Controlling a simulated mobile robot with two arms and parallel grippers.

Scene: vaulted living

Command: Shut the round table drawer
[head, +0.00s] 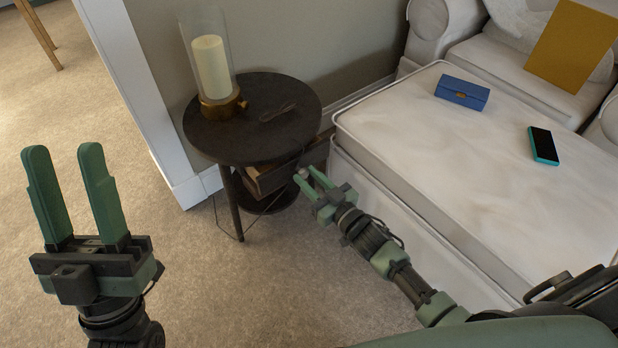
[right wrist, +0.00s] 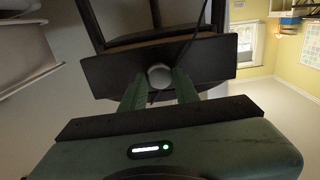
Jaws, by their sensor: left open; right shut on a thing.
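The round table (head: 285,135) is dark wood and stands against the wall in the head view. Its drawer (head: 266,180) sits under the top and is pulled part way out toward the sofa side. In the right wrist view the dark drawer front (right wrist: 215,62) fills the upper middle, with a round grey knob (right wrist: 159,75) on it. My right gripper (head: 307,178) is at the drawer front, its fingers shut on the knob; it also shows in the right wrist view (right wrist: 160,90). My left gripper (head: 68,185) is open and empty, raised over the carpet at the left.
A glass candle lamp (head: 212,75) and a dark slim object (head: 278,112) are on the tabletop. A thin cord hangs by the table. Carpet in front is clear.

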